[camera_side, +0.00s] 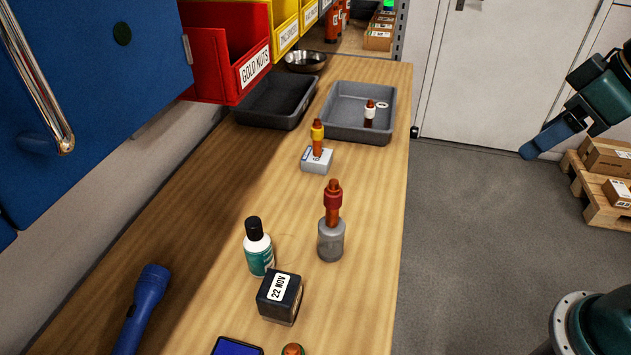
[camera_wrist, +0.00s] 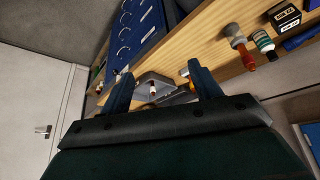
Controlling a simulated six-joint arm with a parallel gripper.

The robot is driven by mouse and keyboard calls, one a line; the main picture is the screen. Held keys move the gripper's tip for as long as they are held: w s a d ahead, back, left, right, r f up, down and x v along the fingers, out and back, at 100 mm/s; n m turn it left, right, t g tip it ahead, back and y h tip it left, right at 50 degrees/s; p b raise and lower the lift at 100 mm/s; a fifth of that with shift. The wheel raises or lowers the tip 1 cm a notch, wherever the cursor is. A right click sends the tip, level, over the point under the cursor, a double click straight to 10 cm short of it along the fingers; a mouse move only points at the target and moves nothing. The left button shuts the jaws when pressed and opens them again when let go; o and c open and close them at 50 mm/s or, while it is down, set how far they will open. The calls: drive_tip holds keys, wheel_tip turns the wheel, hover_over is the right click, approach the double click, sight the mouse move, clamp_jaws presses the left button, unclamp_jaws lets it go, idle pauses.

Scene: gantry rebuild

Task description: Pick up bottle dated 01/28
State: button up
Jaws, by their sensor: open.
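I cannot read the date 01/28 on any bottle. A white and teal bottle with a black cap (camera_side: 258,249) stands upright on the bench; it also shows at the upper right of the wrist view (camera_wrist: 264,43). A small dark red bottle with a white band (camera_side: 369,115) stands in the right grey tray (camera_side: 345,132), and it appears between my fingers in the wrist view (camera_wrist: 153,89), some way beyond them. My gripper (camera_side: 530,151) hangs in the air right of the bench, apart from everything. In the wrist view its fingers (camera_wrist: 160,82) are spread and empty.
A black box labelled 22 NOV (camera_side: 279,297), a grey cylinder with a red-topped piece (camera_side: 330,240), a pale block with a yellow-topped piece (camera_side: 317,160) and a blue flashlight (camera_side: 142,308) occupy the wooden bench. A dark tray (camera_side: 278,102) sits at the back left.

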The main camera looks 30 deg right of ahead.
drive_tip(key=w+a+r+n+y, duration=0.1)
drive_tip(key=w+a+n, duration=0.2)
drive_tip(key=w+a, duration=0.4)
drive_tip(key=n+g+y, duration=0.2)
drive_tip(key=n+g, duration=0.1)
drive_tip(key=n, duration=0.4)
approach(252, 241)
wheel_tip(252, 241, up, 2)
drive_tip(key=d, duration=0.2)
drive_tip(key=shift+w+a+r, duration=0.1)
drive_tip(key=shift+w+a, duration=0.05)
drive_tip(key=shift+w, duration=0.1)
drive_tip(key=shift+x, duration=4.35)
drive_tip(key=shift+x, duration=2.55)
drive_tip(key=shift+s+a, duration=0.15)
